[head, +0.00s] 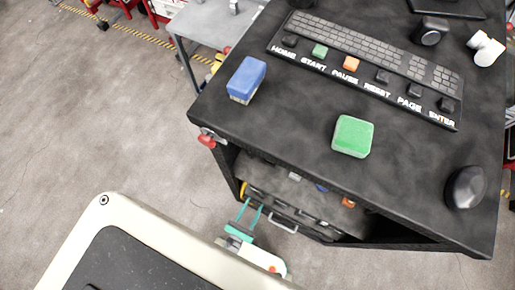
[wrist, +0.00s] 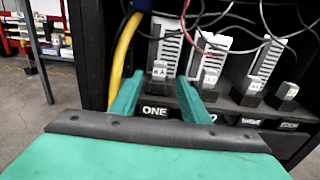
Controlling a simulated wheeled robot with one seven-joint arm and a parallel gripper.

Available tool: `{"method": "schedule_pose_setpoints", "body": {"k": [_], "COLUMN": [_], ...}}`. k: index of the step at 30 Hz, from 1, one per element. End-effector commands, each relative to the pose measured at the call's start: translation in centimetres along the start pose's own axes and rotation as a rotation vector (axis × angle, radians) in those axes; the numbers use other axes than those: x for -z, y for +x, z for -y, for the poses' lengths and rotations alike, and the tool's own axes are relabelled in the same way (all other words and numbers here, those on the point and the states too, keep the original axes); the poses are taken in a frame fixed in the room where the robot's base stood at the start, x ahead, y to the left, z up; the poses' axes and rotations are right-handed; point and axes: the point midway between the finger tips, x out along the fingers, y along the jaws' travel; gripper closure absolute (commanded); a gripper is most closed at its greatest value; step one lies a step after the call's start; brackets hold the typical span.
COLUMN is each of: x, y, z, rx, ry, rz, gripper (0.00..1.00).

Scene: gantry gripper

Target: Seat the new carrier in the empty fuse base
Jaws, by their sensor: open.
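In the wrist view, a row of fuse positions stands inside the dark cabinet, with white ribbed blocks (wrist: 168,48) at the back. Small grey tagged blocks stand in front, including one (wrist: 159,71) above the label ONE (wrist: 154,112). My gripper (wrist: 160,84) has its teal fingers open, one on each side of that tagged block. I cannot tell whether they touch it. Other tagged blocks (wrist: 210,77) stand to the right. I cannot tell which is the new carrier or which base is empty. In the head view, my gripper (head: 250,209) is low at the cabinet's open front.
Loose wires (wrist: 236,48) and a yellow cable (wrist: 123,48) hang close to the fingers. Above is a black worktop (head: 280,125) with a blue block (head: 246,79), a green block (head: 352,136), a keyboard (head: 365,55) and a mouse (head: 466,187). Floor at left is clear.

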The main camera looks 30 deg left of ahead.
Motion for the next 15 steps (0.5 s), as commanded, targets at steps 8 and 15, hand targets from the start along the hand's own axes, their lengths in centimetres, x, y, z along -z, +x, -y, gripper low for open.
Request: {"method": "schedule_pose_setpoints", "body": {"k": [8,15], "x": [0.0,0.0], "y": [-3.0,-3.4], "z": [0.0,0.0], "rx": [0.001,0.002], "ry": [-0.001,0.000], "rz": [-0.001,0.000], "gripper": [0.58,0.58]}}
